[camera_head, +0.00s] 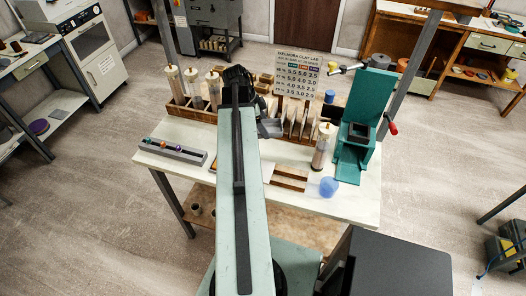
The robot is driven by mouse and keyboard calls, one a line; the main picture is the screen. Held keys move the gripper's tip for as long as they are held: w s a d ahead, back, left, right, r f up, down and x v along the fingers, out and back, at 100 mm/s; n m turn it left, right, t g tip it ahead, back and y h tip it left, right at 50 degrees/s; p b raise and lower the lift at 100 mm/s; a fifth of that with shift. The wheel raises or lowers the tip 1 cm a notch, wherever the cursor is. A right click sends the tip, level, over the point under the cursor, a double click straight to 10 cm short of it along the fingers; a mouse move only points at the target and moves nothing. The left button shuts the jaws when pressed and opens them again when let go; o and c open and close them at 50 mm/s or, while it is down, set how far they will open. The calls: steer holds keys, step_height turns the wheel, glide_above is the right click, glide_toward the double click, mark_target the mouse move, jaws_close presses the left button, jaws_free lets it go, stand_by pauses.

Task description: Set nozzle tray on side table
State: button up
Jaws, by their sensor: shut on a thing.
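A long grey tray (172,151) with small coloured pieces in it lies at the left front of the white-topped work table (340,205). It looks like the nozzle tray. My gripper (262,118) is over the middle of this table, to the right of the tray and apart from it. My arm hides much of the gripper. A grey piece (271,129) shows at its jaws; I cannot tell what it is. Which table is the side table is not clear from this view.
Clay tubes in a wooden rack (190,108) stand behind the tray. A lettered board (297,72), a teal press (357,135), a loose tube (321,147) and a blue lump (328,187) are on the right. A left bench (25,57) holds several things.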

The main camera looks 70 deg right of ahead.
mark_target(267, 148)
step_height(267, 148, down, 10)
steer(key=b, duration=0.8)
steer(key=shift+f, duration=0.15)
steer(key=shift+r, duration=0.2)
steer(key=shift+f, duration=0.15)
steer(key=o, duration=1)
steer(key=shift+o, duration=0.4)
steer(key=shift+r+p, duration=0.5)
steer(key=shift+r, duration=0.05)
steer(key=p+v, duration=1)
steer(key=v, duration=0.1)
steer(key=shift+w+a+r, duration=0.15)
